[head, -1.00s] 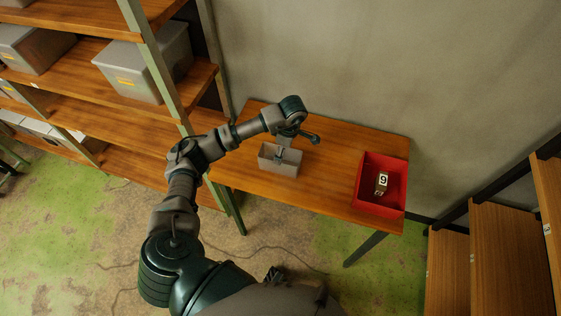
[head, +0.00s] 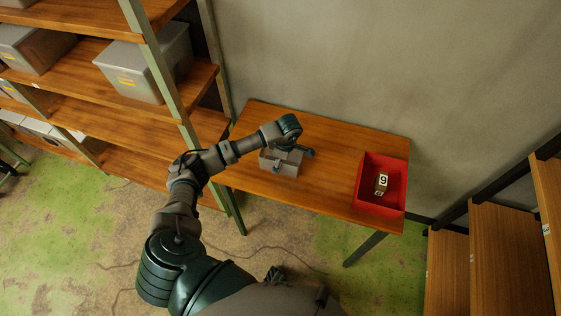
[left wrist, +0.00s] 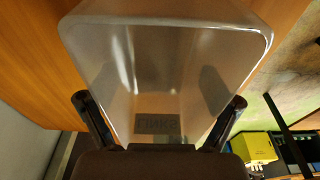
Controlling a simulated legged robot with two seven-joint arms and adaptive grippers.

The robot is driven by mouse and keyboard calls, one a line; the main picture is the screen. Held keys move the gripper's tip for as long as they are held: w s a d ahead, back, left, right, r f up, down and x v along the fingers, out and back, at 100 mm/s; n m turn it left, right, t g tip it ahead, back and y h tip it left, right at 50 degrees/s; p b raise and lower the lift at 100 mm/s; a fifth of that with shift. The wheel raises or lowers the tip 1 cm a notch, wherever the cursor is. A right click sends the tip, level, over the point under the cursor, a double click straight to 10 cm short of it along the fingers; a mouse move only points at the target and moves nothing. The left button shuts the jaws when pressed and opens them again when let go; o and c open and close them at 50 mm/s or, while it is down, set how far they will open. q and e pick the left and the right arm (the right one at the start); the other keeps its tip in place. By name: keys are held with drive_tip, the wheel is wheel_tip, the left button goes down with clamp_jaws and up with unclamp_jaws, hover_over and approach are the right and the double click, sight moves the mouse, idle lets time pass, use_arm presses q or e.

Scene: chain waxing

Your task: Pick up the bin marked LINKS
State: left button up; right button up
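The grey bin (head: 281,170) stands on the wooden table, left of the red bin. My left gripper (head: 288,152) is over it in the head view and hides part of its top. In the left wrist view the bin (left wrist: 160,45) fills the middle, with a dark label reading LINKS (left wrist: 158,124) upside down near the gripper. The left gripper's fingers (left wrist: 160,98) are spread wide, one on each side of the label. I cannot tell whether they touch the bin. My right gripper is in neither view.
A red bin (head: 369,205) holding an item tagged 9 (head: 382,182) stands at the right of the table (head: 325,185). Shelves with grey bins (head: 145,65) rise at the left, wooden shelves (head: 495,255) at the right. A wall is behind the table. A yellow object (left wrist: 253,147) shows in the wrist view.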

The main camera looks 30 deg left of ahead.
use_arm(q)
drive_tip(key=shift+c, duration=1.4)
drive_tip(key=shift+s, duration=0.1)
drive_tip(key=shift+c, duration=0.2)
drive_tip(key=shift+f, duration=0.1)
